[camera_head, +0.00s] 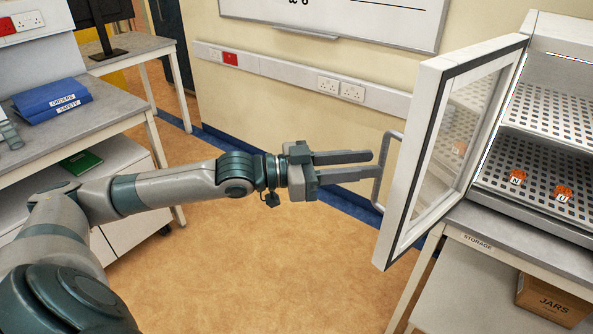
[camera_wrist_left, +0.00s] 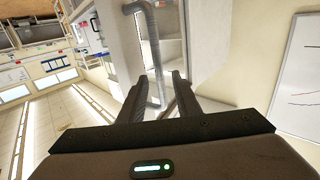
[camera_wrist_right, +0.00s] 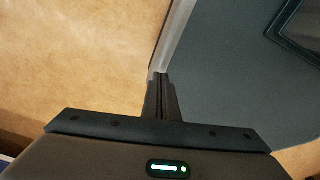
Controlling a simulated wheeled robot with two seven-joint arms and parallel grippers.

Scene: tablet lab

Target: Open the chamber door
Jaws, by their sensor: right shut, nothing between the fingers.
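The chamber door (camera_head: 412,165), a white frame with a dark seal and a window, stands swung wide open from the chamber (camera_head: 555,105) at the right. Its grey bar handle (camera_head: 381,168) faces left, toward my left gripper. My left gripper (camera_head: 373,165) is open, with its fingertips close to the handle. In the left wrist view the handle (camera_wrist_left: 152,50) appears between the two open fingers (camera_wrist_left: 160,85); I cannot tell if they touch it. My right gripper (camera_wrist_right: 161,78) shows only in the right wrist view, shut and empty.
Two orange items (camera_head: 517,177) marked with letters sit on the chamber's perforated shelf. A box marked JARS (camera_head: 550,300) is under the storage bench (camera_head: 480,238). A bench with a blue binder (camera_head: 52,100) is at left. Open floor (camera_head: 250,260) lies between the benches.

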